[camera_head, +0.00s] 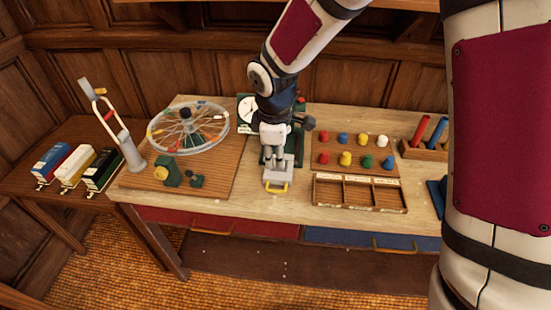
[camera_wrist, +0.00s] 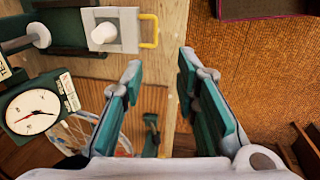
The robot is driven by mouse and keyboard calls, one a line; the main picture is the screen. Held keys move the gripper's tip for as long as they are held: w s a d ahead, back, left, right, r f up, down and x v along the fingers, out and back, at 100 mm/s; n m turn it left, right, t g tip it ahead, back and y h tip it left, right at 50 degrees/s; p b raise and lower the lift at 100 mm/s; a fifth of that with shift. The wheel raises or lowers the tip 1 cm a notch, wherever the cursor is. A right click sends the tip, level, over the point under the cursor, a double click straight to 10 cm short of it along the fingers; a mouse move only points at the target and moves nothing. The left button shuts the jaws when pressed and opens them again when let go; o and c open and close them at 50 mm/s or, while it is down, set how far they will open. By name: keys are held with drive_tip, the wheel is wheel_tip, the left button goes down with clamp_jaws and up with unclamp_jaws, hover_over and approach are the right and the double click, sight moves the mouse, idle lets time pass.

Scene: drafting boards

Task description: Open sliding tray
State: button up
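The sliding tray (camera_head: 279,172) is a small light grey plate with a yellow handle (camera_head: 276,188) at its front end. It belongs to a dark green device with a white dial (camera_head: 247,108) on the bench. In the wrist view the tray (camera_wrist: 128,30) is at the top, with a white round piece (camera_wrist: 103,33) on or over it and the yellow handle (camera_wrist: 149,30) at its right end. My gripper (camera_head: 270,160) is above the tray and partly hides it. In the wrist view my gripper (camera_wrist: 160,62) has its fingers apart, with nothing between them.
A spoked wheel (camera_head: 188,128) on a board stands left of the device. Coloured pegs (camera_head: 346,158) and a three-compartment wooden box (camera_head: 360,205) are to the right. Red (camera_head: 215,223) and blue (camera_head: 375,240) drawers are below the bench edge. Bare bench lies beside the tray.

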wheel_tip(320, 180, up, 9)
drive_tip(key=s, duration=0.1)
drive_tip(key=shift+s+a+r, duration=0.15)
drive_tip(key=shift+s, duration=0.15)
drive_tip(key=s+d+r+m+t+b, duration=0.1)
drive_tip(key=s+d+r+m, duration=0.3)
drive_tip(key=s+d+m, duration=0.15)
drive_tip(key=s+d+r+m+t+b, duration=0.1)
drive_tip(key=s+d+r+m+b, duration=0.1)
drive_tip(key=s+d+r+m, duration=0.4)
drive_tip(key=s+d+f+m+t+b, duration=0.1)
drive_tip(key=s+d+f+m, duration=0.1)
drive_tip(key=s+d+m, duration=0.2)
drive_tip(key=shift+s+d+t, duration=0.15)
drive_tip(key=shift+s+t, duration=0.15)
drive_tip(key=shift+s, duration=0.45)
